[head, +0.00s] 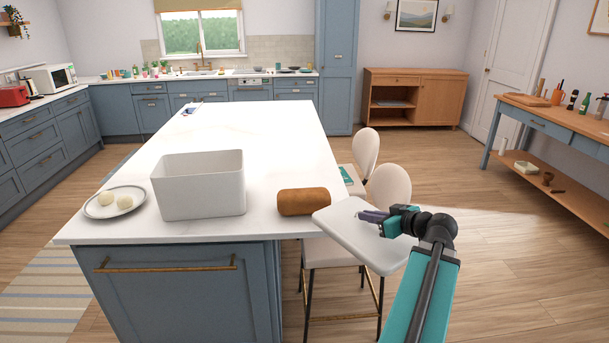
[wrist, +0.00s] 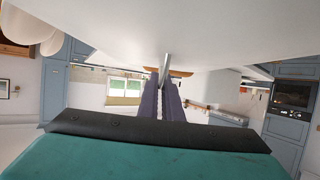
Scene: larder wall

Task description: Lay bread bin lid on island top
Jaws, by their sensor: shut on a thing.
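The bread bin lid (head: 345,238) is a white, slightly rounded panel out past the right edge of the white island top (head: 270,140), over the stools. My gripper (head: 372,216) is shut on its small handle. In the wrist view the purple fingers (wrist: 163,100) clasp the metal handle, and the lid's white face (wrist: 150,30) fills the top of the picture. The open white bread bin (head: 198,190) stands on the island. A brown loaf (head: 303,201) lies to its right, near the island's right edge.
A plate (head: 93,212) with two pale round items sits left of the bin. Two stools (head: 390,185) stand along the island's right side, below the lid. The island top behind the bin and loaf is mostly clear, with a small item (head: 193,108) at the far end.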

